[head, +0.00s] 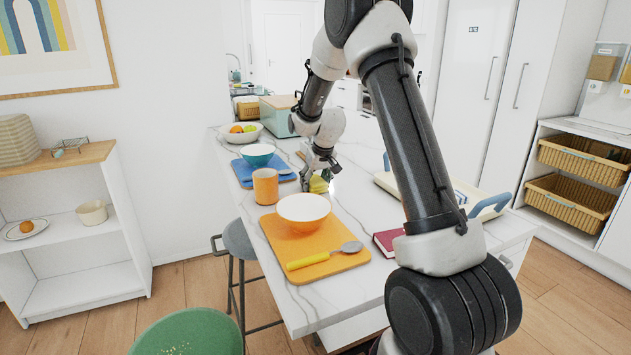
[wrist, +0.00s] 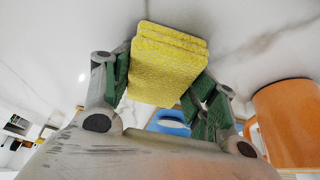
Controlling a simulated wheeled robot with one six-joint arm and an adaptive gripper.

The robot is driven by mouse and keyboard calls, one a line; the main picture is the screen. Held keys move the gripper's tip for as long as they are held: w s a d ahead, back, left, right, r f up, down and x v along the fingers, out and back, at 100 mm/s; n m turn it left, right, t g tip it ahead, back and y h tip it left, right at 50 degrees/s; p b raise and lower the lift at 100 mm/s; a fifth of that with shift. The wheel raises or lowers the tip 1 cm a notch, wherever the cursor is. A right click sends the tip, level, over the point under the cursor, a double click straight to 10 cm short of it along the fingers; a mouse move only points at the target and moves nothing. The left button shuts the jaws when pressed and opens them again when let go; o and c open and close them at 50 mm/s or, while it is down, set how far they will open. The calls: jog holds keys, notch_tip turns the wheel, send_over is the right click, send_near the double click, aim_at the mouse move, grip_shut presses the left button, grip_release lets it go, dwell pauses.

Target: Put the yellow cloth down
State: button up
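The yellow cloth (wrist: 168,65) is a folded, thick, textured piece. In the wrist view it sits between the green-padded fingers of my gripper (wrist: 163,90), which are shut on its two sides. In the head view the cloth (head: 319,185) shows below my gripper (head: 318,178), low over the white marble counter (head: 345,205). My gripper partly hides it there. I cannot tell whether the cloth touches the counter.
An orange mug (head: 265,187) stands left of my gripper, with a white-and-orange bowl (head: 303,208) on an orange mat (head: 285,258) in front. A teal bowl (head: 257,155) sits on a blue mat behind. A tray (head: 465,193) and red book (head: 386,242) lie to the right.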

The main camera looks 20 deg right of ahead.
jog(key=o, duration=0.4)
jog(key=shift+s+f, duration=0.15)
jog(key=shift+f, duration=0.6)
jog(key=shift+r, duration=0.15)
jog(key=shift+r, duration=0.35)
jog(key=s+a+f+v, duration=0.1)
jog(key=s+v, duration=0.2)
jog(key=v, duration=1.7)
jog(key=s, duration=1)
jog(key=s+a+r, duration=0.1)
jog(key=s, duration=1)
jog(key=s+a+r, duration=0.1)
jog(key=s, duration=0.9)
jog(key=shift+s+a, duration=0.1)
jog(key=shift+s, duration=0.2)
